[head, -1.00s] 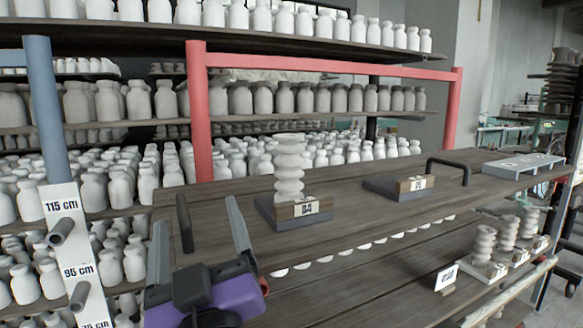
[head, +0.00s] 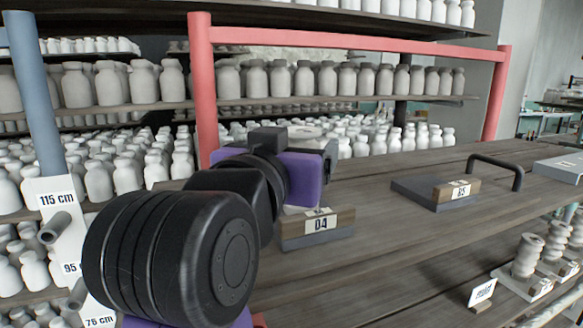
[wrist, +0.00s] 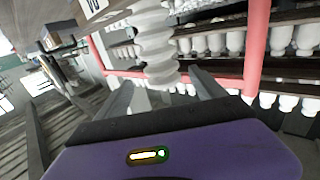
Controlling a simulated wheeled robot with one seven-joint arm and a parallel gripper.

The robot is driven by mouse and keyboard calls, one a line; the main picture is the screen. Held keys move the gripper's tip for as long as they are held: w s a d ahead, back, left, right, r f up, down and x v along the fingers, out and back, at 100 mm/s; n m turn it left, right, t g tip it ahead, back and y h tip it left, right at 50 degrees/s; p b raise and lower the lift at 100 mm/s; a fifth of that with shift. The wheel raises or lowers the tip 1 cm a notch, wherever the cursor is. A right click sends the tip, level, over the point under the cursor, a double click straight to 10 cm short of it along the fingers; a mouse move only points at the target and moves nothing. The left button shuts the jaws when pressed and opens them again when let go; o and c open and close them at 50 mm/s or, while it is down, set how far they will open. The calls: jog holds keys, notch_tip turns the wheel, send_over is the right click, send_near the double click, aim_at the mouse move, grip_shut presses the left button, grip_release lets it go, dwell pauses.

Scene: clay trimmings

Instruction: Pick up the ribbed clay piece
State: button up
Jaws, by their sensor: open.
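The ribbed pale clay piece (wrist: 155,45) shows in the wrist view, running down from the top edge to between my fingertips. My gripper (wrist: 160,76) is open, with one finger on each side of the piece's line. I cannot tell whether the fingers touch it. In the head view my arm and purple gripper body (head: 305,178) hide most of the piece. It stands at the grey stand (head: 318,236) with the wooden block labelled 04 (head: 320,222) on the shelf.
A second grey stand labelled 05 (head: 455,192), without a piece, lies to the right beside a black handle (head: 500,165). Other ribbed pieces (head: 528,255) stand on a lower shelf at right. A red post (head: 204,90) and rows of white jars (head: 350,80) stand behind.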

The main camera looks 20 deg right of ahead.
jog(key=p+x, duration=0.1)
jog(key=x, duration=0.4)
jog(key=shift+w+a+p, duration=0.15)
jog(key=shift+w+p, duration=0.05)
jog(key=shift+p, duration=0.15)
grip_shut()
